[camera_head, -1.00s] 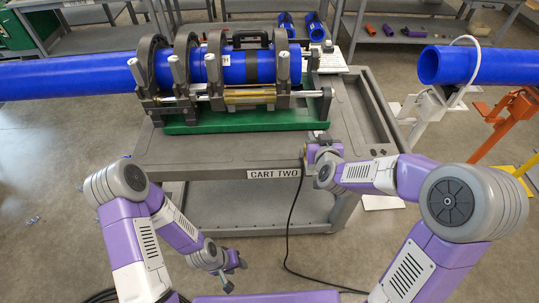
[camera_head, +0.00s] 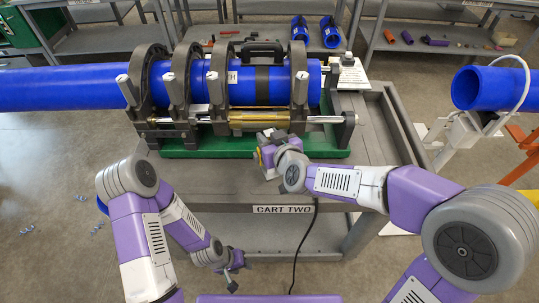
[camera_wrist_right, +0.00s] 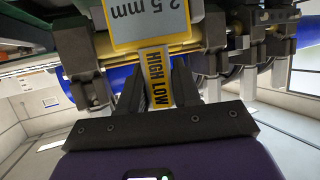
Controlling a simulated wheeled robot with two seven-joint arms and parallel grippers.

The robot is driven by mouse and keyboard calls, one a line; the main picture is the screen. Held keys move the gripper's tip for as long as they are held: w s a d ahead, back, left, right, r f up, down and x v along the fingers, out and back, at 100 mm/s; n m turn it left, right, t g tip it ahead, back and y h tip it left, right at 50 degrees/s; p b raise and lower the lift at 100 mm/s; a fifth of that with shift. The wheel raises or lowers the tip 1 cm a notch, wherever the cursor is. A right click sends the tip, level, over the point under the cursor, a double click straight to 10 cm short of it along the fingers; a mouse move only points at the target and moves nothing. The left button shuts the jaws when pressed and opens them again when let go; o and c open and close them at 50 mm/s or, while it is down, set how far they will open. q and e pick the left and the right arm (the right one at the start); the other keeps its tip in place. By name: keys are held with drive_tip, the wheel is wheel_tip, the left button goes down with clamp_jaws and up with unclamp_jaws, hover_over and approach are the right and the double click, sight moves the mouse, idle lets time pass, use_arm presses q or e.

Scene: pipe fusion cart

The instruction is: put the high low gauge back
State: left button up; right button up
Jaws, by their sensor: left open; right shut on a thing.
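The high low gauge (camera_wrist_right: 158,75) shows in the right wrist view, with a yellow HIGH LOW label and a grey plate marked 2.5 mm at its far end. My right gripper (camera_wrist_right: 158,92) is shut on its labelled part, one finger on each side. In the head view my right gripper (camera_head: 266,150) is over the cart top, just in front of the clamp machine on its green base. The gauge is mostly hidden there. My left gripper (camera_head: 233,276) hangs low in front of the cart, apart from everything, open and empty.
The clamp machine (camera_head: 262,127) holds a long blue pipe (camera_head: 60,90) across the cart (camera_head: 190,181). Another blue pipe (camera_head: 478,90) rests on a stand at the right. A black cable (camera_head: 305,245) hangs down the front.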

drive_tip(key=shift+f+b, duration=1.1)
drive_tip(key=shift+f, duration=1.35)
drive_tip(key=shift+f, duration=0.15)
drive_tip(key=o, duration=1)
drive_tip(key=shift+r, duration=0.25)
drive_tip(key=v, duration=1.2)
drive_tip(key=shift+b, duration=0.4)
